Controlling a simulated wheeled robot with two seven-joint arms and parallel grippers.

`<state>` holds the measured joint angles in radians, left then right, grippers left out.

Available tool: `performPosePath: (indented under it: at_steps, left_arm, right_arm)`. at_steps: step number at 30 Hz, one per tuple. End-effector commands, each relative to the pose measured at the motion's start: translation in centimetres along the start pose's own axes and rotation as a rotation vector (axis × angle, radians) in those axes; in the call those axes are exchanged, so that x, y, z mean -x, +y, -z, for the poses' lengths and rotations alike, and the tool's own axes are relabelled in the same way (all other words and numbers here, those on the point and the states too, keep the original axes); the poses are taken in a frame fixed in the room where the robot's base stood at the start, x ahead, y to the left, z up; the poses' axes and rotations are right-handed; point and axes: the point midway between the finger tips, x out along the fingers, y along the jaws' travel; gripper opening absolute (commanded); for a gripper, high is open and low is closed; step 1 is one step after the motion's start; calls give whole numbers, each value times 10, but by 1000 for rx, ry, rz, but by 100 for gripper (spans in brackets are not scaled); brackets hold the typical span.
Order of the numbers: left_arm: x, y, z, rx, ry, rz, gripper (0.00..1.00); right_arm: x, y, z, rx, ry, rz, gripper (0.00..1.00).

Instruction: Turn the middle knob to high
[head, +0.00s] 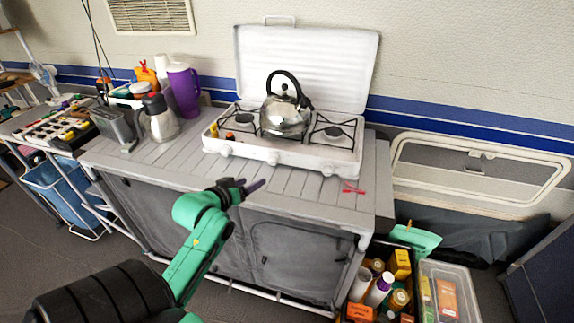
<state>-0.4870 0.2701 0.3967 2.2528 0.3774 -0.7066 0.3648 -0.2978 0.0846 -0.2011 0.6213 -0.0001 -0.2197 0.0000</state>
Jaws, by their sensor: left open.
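The white camping stove (305,153) stands on the counter with its lid raised. Small pale knobs sit along its front edge. The middle knob (273,158) is between a left knob (226,151) and a right knob (327,170). Its turned angle is too small to make out. My left gripper (254,186) is open and empty, in front of the stove and apart from it. It shows below and slightly left of the middle knob, its dark fingers pointing right. My right gripper is not in view.
A steel kettle (285,112) stands on the stove. A purple jug (184,91) and a steel pot (159,120) stand to its left. A red item (353,188) lies at the counter's right front. Crates of bottles and boxes stand below right. The counter strip before the stove is mostly clear.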

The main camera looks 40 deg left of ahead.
Motion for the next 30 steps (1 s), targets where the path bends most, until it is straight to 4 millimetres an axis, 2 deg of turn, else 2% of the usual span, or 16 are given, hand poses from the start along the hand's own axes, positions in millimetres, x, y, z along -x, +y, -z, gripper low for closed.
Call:
performPosePath:
  at_steps: [1, 3, 8, 18, 21, 25, 30]
  left_arm:
    - [1, -4, 11, 16, 33, -2, 69]
    - [0, -6, 18, 32, 57, -6, 69]
    - [-21, -6, 21, 35, 63, -7, 69]
    - [-110, -6, 26, 33, 61, -6, 69]
    - [-129, -6, 26, 33, 61, -6, 69]
    - [-141, -5, 27, 32, 60, -6, 69]
    - [-144, -5, 27, 31, 59, -6, 69]
  right_arm:
    - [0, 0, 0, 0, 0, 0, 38]
    - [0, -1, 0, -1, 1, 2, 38]
    - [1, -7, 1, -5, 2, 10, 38]
    - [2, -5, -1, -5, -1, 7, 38]
    - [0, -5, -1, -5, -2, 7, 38]
    - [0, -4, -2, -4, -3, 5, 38]
    - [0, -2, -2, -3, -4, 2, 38]
